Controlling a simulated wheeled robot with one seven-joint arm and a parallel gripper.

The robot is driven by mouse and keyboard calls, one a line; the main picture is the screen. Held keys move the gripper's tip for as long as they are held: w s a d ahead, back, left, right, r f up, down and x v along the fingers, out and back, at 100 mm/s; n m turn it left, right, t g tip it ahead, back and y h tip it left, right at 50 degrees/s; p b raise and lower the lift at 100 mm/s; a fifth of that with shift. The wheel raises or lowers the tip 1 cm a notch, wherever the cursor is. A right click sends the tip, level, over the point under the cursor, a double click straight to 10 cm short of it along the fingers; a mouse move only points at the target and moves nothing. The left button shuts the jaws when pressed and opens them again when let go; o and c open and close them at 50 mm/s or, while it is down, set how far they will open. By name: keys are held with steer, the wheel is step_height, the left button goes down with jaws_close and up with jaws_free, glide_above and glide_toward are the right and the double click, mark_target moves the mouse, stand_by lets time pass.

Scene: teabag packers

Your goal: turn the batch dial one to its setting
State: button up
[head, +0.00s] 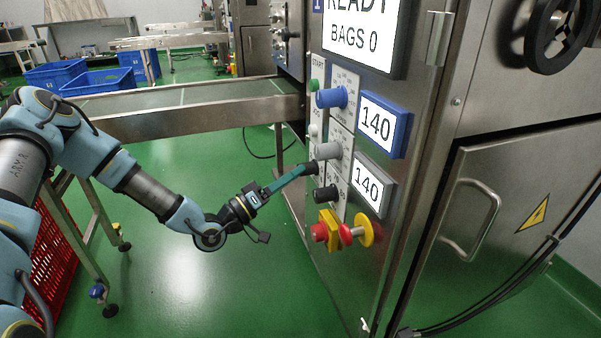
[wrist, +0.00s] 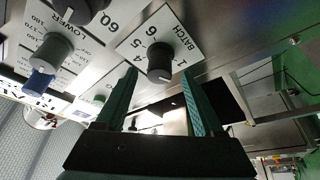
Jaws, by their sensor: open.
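The batch dial (wrist: 160,62) is a small black knob on a white plate marked BATCH with numerals around it. Its pointer setting is too small to read surely. My gripper (wrist: 158,70) is open, its two teal fingers one to each side of the dial in the wrist view. Whether either finger touches it I cannot tell. In the head view my gripper (head: 305,171) reaches to the panel from the left, its tips at a dark knob (head: 312,168) that looks like this dial. The fingers overlap from that side, hiding the gap.
Close by are a grey LOWER knob (wrist: 52,50), another black knob (head: 325,193) and a blue knob (head: 331,97). Two displays (head: 377,125) read 140. Green floor is free below the arm.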

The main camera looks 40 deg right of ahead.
steer(key=shift+x, duration=1.55)
jaws_close()
